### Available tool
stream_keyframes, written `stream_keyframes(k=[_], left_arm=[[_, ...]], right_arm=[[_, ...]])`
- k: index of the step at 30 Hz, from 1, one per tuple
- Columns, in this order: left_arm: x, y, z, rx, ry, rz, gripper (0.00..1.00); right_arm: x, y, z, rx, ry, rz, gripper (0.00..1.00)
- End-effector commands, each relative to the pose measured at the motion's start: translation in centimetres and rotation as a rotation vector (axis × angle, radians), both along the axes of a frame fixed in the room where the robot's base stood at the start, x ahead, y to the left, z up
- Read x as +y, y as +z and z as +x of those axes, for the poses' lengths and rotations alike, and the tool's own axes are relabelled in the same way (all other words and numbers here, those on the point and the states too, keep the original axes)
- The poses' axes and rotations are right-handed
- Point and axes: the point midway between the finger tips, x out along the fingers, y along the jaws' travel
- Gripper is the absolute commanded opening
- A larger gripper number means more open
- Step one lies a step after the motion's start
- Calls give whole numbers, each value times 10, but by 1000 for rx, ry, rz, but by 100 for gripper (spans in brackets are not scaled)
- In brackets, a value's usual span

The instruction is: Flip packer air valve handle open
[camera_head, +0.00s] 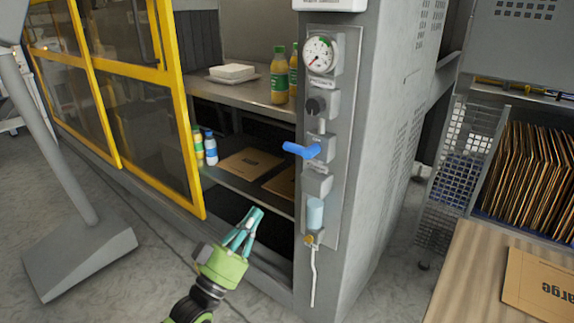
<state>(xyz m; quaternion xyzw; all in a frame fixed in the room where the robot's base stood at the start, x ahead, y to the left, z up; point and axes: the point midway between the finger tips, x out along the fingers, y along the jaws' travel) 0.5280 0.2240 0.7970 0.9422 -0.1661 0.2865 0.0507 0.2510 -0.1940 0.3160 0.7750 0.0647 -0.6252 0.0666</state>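The blue air valve handle (300,150) sits on a grey valve block on the front panel of the packer's grey column. It points left, roughly level, and sticks out past the panel's edge. My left gripper (256,211) is lower and to the left of the handle, clearly apart from it. Its teal fingers come together at the tips and hold nothing. My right gripper is out of view.
Above the handle are a round pressure gauge (319,55) and a black knob (315,104). Below it hang a pale blue bowl (315,214) and a white hose (313,272). A yellow-framed guard door (190,150) stands left. Bottles and flat cardboard sit on shelves behind.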

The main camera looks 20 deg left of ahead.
Motion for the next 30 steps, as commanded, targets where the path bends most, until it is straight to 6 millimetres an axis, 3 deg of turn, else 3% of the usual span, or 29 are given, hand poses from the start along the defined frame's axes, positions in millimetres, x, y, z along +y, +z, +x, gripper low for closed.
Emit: stream_keyframes(k=[7,21,30], left_arm=[[-7,16,20,-5,1,-1,0],[-34,67,94,-1,0,0,0],[-40,77,109,1,0,0,0]], right_arm=[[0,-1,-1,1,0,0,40],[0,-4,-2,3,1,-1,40],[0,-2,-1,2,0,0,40]])
